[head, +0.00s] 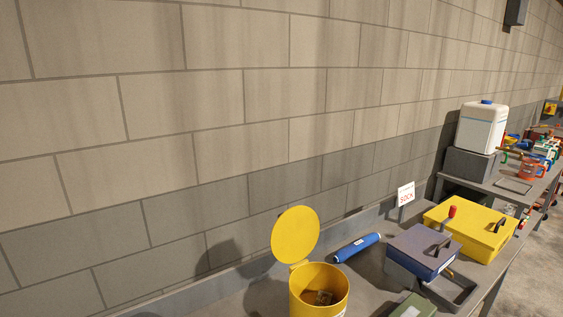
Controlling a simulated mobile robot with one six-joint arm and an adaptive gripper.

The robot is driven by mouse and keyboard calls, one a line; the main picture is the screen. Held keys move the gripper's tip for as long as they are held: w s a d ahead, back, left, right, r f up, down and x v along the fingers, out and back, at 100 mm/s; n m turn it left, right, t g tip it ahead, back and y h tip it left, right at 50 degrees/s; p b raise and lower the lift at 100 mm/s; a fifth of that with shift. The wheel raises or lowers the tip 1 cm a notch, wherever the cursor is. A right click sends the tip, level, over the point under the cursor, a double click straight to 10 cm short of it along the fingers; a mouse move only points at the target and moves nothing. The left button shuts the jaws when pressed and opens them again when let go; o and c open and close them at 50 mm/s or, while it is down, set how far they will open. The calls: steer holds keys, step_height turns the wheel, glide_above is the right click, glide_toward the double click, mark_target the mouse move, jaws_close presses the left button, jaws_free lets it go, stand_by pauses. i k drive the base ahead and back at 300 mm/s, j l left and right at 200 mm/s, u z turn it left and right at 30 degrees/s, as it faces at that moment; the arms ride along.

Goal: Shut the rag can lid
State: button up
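The rag can (318,294) is a yellow round can at the bottom middle of the head view. Its round yellow lid (295,235) stands open, tilted up at the back left of the rim. Something brown, perhaps rags, lies inside the can. The can's lower part is cut off by the picture's edge. My gripper is not in the head view.
A blue cylinder (357,247) lies on the grey bench right of the lid. A purple-grey box (424,250), a yellow box (470,230) and a green box (412,307) stand further right. A block wall (250,130) runs behind. A white jug (482,128) stands farther back.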

mark_target(294, 233)
steer(key=u, duration=1.75)
steer(key=z, duration=1.75)
steer(key=i+l, duration=0.2)
steer(key=l, duration=0.15)
steer(key=i+l+u, duration=0.4)
steer(key=l, duration=0.2)
steer(key=l+u, duration=0.2)
steer(key=l, duration=0.15)
steer(key=i+l+u, duration=0.2)
steer(key=l, duration=0.15)
steer(key=k+u, duration=0.1)
steer(key=u, duration=0.6)
